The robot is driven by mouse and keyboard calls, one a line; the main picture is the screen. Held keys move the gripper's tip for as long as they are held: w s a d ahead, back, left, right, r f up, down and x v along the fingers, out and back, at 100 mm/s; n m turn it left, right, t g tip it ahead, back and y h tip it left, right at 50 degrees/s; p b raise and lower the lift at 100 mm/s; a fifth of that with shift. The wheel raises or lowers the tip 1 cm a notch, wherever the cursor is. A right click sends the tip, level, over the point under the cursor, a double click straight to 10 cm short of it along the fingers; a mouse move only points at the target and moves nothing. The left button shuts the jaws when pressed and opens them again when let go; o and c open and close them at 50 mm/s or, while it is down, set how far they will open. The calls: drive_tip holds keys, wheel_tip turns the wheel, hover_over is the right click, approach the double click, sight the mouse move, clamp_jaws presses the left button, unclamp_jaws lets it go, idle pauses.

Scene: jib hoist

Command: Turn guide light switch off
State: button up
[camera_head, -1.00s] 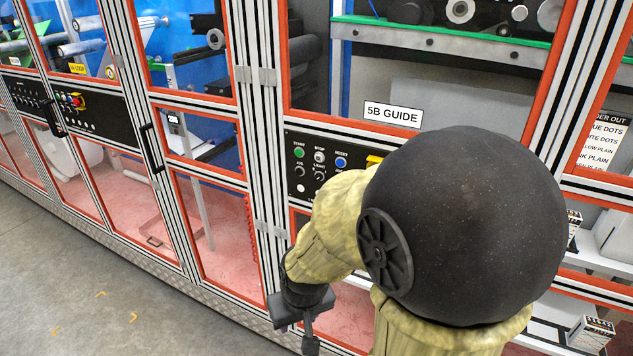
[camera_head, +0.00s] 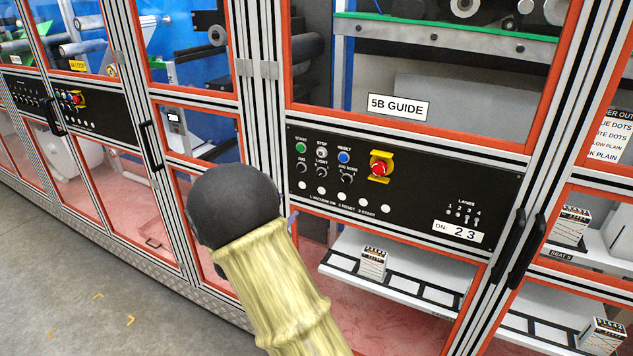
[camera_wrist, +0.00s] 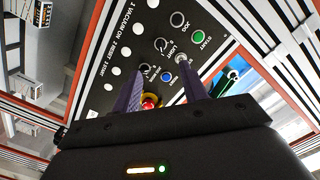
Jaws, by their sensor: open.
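The black 5B guide panel (camera_head: 400,190) carries a light switch (camera_head: 322,172), a small dark knob labelled LIGHT below the stop button (camera_head: 321,152). The light switch also shows in the wrist view (camera_wrist: 161,45), where the panel appears turned. My gripper (camera_wrist: 162,70) is open, its two purple fingers apart and pointing at the panel, with nothing seen between them but panel controls behind. The light switch lies just beyond the fingertips; no contact is visible. In the head view my arm hides nearly all of the gripper. The knob's exact setting is too small to read.
A red emergency stop (camera_head: 380,167) on a yellow base, a green start button (camera_head: 300,147) and a blue reset button (camera_head: 344,157) sit close to the switch. Black door handles (camera_head: 527,248) stick out at the right. The floor (camera_head: 95,290) at lower left is clear.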

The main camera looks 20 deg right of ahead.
drive_tip(key=shift+s+d+r+m+g+h, duration=0.2)
drive_tip(key=shift+m+g+h, duration=0.1)
drive_tip(key=shift+m+h, duration=0.25)
drive_tip(key=shift+w, duration=0.1)
drive_tip(key=p, duration=0.7)
approach(319, 175)
drive_tip(key=x, duration=0.8)
drive_tip(key=shift+w+d, duration=0.25)
drive_tip(key=shift+d, duration=0.05)
